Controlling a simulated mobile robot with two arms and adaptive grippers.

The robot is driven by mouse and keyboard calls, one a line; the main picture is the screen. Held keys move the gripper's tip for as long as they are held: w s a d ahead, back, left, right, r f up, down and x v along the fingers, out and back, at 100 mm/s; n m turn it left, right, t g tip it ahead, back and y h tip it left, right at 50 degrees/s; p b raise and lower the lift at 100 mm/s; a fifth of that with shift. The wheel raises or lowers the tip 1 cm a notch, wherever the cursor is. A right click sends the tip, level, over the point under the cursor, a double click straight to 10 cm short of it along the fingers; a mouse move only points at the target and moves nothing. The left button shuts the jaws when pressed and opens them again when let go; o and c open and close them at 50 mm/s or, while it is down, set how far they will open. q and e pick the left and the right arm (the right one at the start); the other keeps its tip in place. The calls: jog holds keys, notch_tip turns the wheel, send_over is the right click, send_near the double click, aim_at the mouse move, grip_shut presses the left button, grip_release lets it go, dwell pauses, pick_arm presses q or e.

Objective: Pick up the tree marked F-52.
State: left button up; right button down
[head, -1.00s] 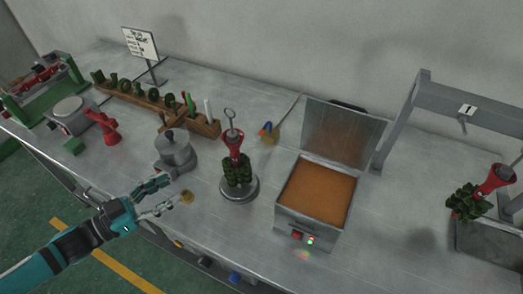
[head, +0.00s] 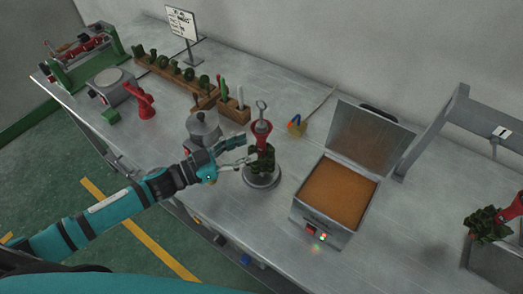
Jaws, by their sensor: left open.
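A wax tree with dark green pieces (head: 262,158), a red cup-shaped top (head: 261,132) and a metal hook stands upright on a round grey base (head: 264,181) mid-bench. My left gripper (head: 245,152) is open, just left of this tree's green pieces, with its fingers pointing at them. I cannot tell whether the fingers touch it. A second tree, green (head: 487,225) with a red end, lies tilted at a grey tub at the right edge, partly cut off. No F-52 mark is readable on either tree. My right gripper is not in view.
A grey pot (head: 203,128) stands close behind my left gripper. An open box of orange wax (head: 340,192) with raised lid is right of the tree. A wooden rack (head: 172,77), tool block (head: 235,108), sign (head: 183,23) and grey frame (head: 436,125) stand farther back.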

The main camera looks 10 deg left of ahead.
aim_at(261, 143)
pick_arm(q)
jog(key=p+x, duration=0.2)
jog(key=x, duration=0.2)
jog(key=shift+d+r, duration=0.2)
jog(key=shift+d, duration=0.15)
jog(key=shift+w+d+f, duration=0.15)
jog(key=shift+w+d, duration=0.15)
grip_shut()
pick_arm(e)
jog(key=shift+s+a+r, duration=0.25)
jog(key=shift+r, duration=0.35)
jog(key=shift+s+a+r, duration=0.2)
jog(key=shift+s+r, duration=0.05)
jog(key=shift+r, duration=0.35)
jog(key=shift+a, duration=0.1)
